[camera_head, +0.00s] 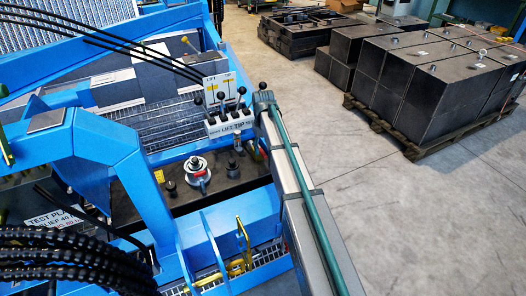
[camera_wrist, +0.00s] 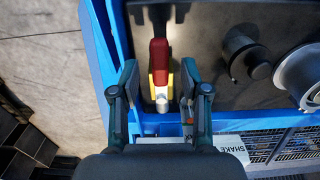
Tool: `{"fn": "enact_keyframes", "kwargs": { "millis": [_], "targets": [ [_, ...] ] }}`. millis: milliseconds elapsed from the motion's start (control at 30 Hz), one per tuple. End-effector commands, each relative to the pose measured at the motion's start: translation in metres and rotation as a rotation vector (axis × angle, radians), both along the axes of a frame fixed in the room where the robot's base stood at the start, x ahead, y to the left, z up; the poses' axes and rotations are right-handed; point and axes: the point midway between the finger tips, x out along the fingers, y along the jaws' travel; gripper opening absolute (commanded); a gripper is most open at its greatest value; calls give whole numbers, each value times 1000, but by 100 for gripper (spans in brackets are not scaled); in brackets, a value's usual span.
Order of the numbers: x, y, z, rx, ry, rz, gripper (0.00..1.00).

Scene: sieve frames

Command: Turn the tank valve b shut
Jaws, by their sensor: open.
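A valve with a red handle (camera_wrist: 158,60), a yellow part (camera_wrist: 160,84) and a silver round end stands at the edge of a dark tank top (camera_wrist: 215,20) in the wrist view. No letter marking it as b is readable. My gripper (camera_wrist: 161,76) is open, with one finger on each side of the valve. Gaps show between the fingers and the red handle, so I see no contact. In the head view my arm's end covers this area, and the fingers and valve cannot be made out clearly.
Black knobs (camera_wrist: 240,50) and a round silver fitting (camera_wrist: 302,72) stand right of the valve. A blue frame rail (camera_wrist: 105,45) runs close on the left. Levers (camera_head: 228,118) stand behind the tank top. Dark blocks on a pallet (camera_head: 425,85) lie right, past open floor (camera_head: 430,220).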

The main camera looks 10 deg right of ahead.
Motion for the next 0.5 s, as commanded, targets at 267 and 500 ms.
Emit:
{"fn": "enact_keyframes", "kwargs": {
  "millis": [267, 500],
  "targets": [
    [0, 0, -16, 0, 0, 0, 46],
    [0, 0, -16, 0, 0, 0, 44]
  ]
}}
